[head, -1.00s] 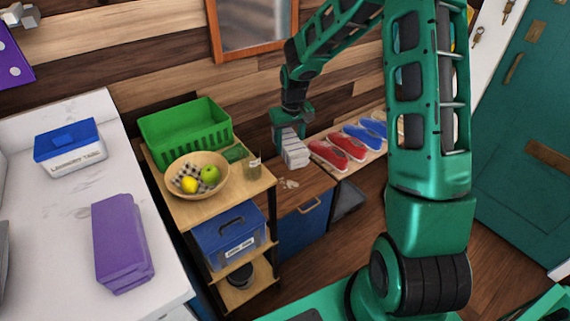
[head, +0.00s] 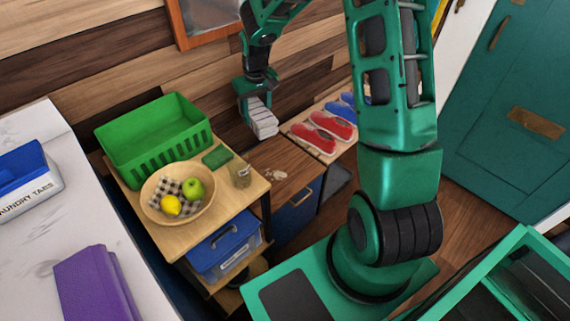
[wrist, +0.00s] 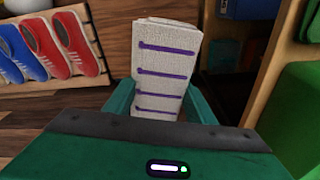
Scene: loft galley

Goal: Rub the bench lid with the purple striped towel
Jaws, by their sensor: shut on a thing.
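My gripper (head: 252,104) is shut on the towel (head: 263,120), a folded white cloth with purple stripes. The towel hangs below my fingers in the head view, and its stripes show clearly in the wrist view (wrist: 166,70). The bench lid (head: 303,168) is a brown wooden top between the shelf unit and the shoes. Pale crumbs (head: 276,174) lie on it. The towel appears over the back part of the lid, seemingly raised above it. My gripper's fingers are partly hidden behind the towel and the gripper body.
Red shoes (head: 322,135) sit on a rack to the right. The wall is close behind.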

